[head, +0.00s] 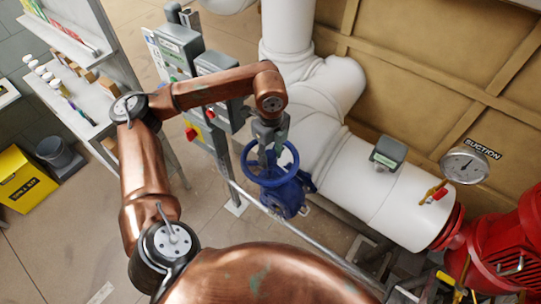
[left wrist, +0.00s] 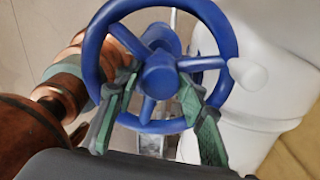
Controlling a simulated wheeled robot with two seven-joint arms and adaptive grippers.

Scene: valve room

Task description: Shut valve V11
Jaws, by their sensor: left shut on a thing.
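The blue valve (head: 287,200) stands at the white pipe in the middle of the head view, with a blue spoked handwheel (head: 295,167) on top. No V11 label is readable on it. My left gripper (head: 268,148) reaches down to the handwheel from above. In the left wrist view its green-padded fingers (left wrist: 158,82) sit inside the wheel (left wrist: 92,62), one on each side of the hub, shut on the wheel's hub and spokes. A pale knob (left wrist: 248,74) sits on the rim at the right. The exact finger contact is partly hidden. My right gripper is not in view.
A large white pipe (head: 380,195) with a gauge (head: 464,165) runs right of the valve to a red pump (head: 505,250). Grey control boxes (head: 180,48) stand behind my arm. A rail (head: 315,238) passes below the valve. Shelves, a yellow bin (head: 25,180) and a bucket are at left.

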